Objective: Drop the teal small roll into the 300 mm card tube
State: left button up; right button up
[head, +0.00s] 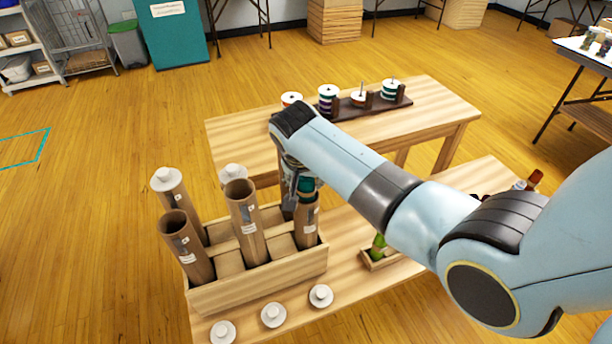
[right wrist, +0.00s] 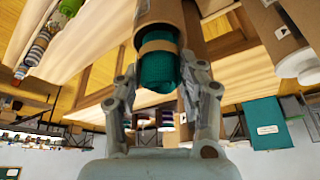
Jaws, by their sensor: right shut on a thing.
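The teal small roll (right wrist: 157,75), with a tan band around it, shows in the right wrist view between the fingers of my right gripper (right wrist: 163,92). The gripper is shut on it. The roll's far end appears to be within the mouth of a brown card tube (right wrist: 172,14). In the head view my right gripper (head: 297,188) is over the right side of the wooden crate, with a bit of the teal roll (head: 306,184) showing just above a card tube (head: 308,222). Tube labels are too small to read. My left gripper is not in view.
The wooden crate (head: 262,285) holds several other card tubes, some with white caps. Loose white caps (head: 273,315) lie in front of it. A small tray (head: 382,262) with a green item stands right. A rack of spools (head: 350,108) is on the back table.

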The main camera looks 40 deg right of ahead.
jog(key=shift+f, duration=0.65)
jog(key=o, duration=1)
jog(key=v, duration=1.2)
